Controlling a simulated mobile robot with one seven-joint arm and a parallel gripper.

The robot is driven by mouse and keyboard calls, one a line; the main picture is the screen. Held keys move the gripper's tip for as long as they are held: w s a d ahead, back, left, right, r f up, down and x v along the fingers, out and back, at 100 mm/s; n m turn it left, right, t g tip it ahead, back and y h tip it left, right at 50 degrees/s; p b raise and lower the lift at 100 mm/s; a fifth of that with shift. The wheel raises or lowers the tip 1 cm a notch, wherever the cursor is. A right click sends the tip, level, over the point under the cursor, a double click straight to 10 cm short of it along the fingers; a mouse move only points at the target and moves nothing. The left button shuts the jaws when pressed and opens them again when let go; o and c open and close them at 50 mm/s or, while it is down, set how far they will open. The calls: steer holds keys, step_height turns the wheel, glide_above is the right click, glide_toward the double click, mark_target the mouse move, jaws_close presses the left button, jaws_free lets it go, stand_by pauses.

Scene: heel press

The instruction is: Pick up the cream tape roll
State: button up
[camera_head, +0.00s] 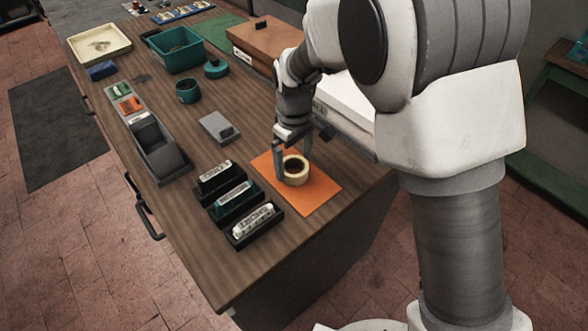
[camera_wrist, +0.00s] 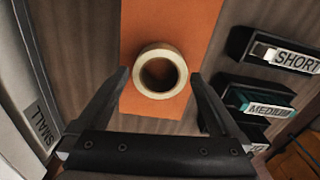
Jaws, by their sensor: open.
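The cream tape roll (camera_head: 296,171) sits on an orange mat (camera_head: 318,199) near the right edge of the wooden bench. In the wrist view the roll (camera_wrist: 160,70) shows its round rim and dark hole, with the orange mat (camera_wrist: 165,22) beneath it. My gripper (camera_head: 291,166) is open and points down at the roll. In the wrist view my two fingers (camera_wrist: 158,76) stand spread to the left and right of the roll, with gaps on both sides. Whether the fingertips are level with the roll is hard to tell.
Labelled black holders, SHORT (camera_head: 253,226) among them, stand left of the mat. A grey block (camera_head: 219,127) lies behind them. A white box (camera_head: 345,108) stands behind the mat to the right.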

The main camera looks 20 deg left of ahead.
step_height(320, 180, down, 2)
steer(key=shift+f, duration=0.1)
steer(key=c, duration=1.2)
steer(key=shift+o, duration=0.2)
